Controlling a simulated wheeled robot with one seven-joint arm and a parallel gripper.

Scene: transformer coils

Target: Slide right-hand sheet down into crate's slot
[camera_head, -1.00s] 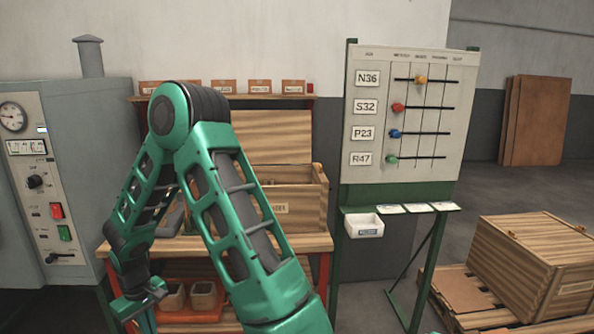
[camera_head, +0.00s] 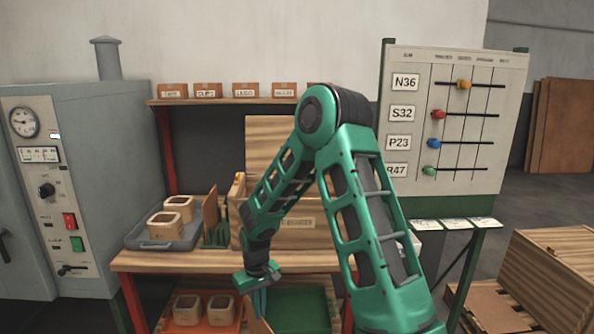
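The wooden crate (camera_head: 300,232) stands on the workbench with its lid raised behind it; my arm covers part of its front, and its slot is not visible. A brown sheet (camera_head: 210,214) stands upright in a green rack (camera_head: 217,236) just left of the crate. I cannot make out a separate right-hand sheet there. My gripper (camera_head: 260,302) points down in front of the bench's front edge, below and right of the rack. A narrow brown piece (camera_head: 256,322) shows just below it; I cannot tell whether the fingers hold it.
A grey tray (camera_head: 150,243) with two wooden coil frames sits at the bench's left (camera_head: 180,262). Orange and green trays (camera_head: 298,311) lie on the lower shelf. A control cabinet (camera_head: 70,190) is at left, a peg board (camera_head: 455,120) and closed crate (camera_head: 555,270) at right.

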